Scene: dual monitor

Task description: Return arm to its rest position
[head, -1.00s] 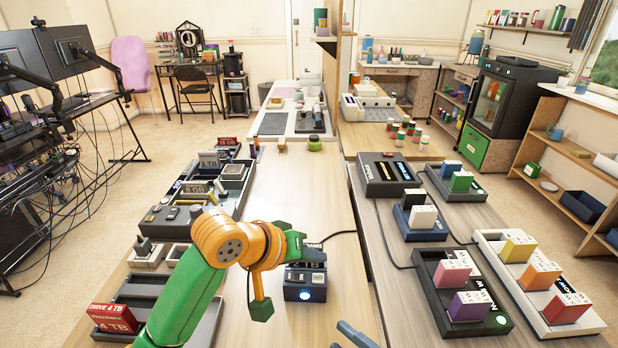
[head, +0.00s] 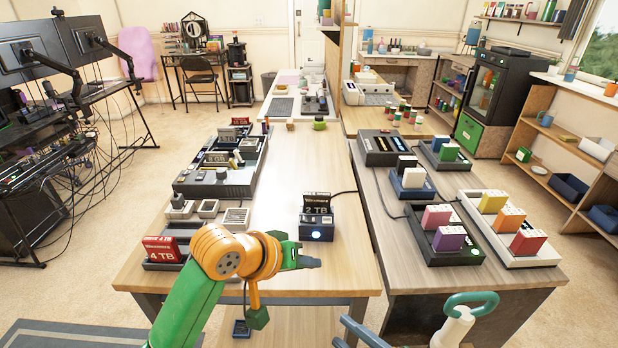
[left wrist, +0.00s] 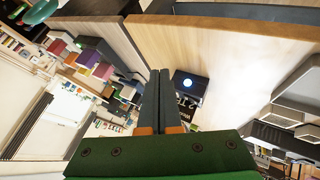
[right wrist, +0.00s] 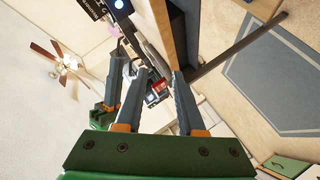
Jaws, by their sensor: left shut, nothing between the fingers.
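A black drive marked 2 TB (head: 316,203) stands upright in a small dark dock (head: 317,231) with a lit blue-white light, on the left wooden table. My left gripper (head: 312,262) is in front of the dock, apart from it and empty. Its two fingers (left wrist: 160,75) are pressed together in the left wrist view, where the dock (left wrist: 188,84) shows beside their tips. My right gripper (head: 358,332) shows only its fingertips at the bottom of the head view. In the right wrist view its fingers (right wrist: 160,78) are spread with nothing between them.
A red 4 TB drive (head: 165,249) and several trays line the left of the table (head: 270,283). The right table (head: 400,262) holds docks with coloured drives, including a white rack (head: 541,260). The tabletop around the dock is clear.

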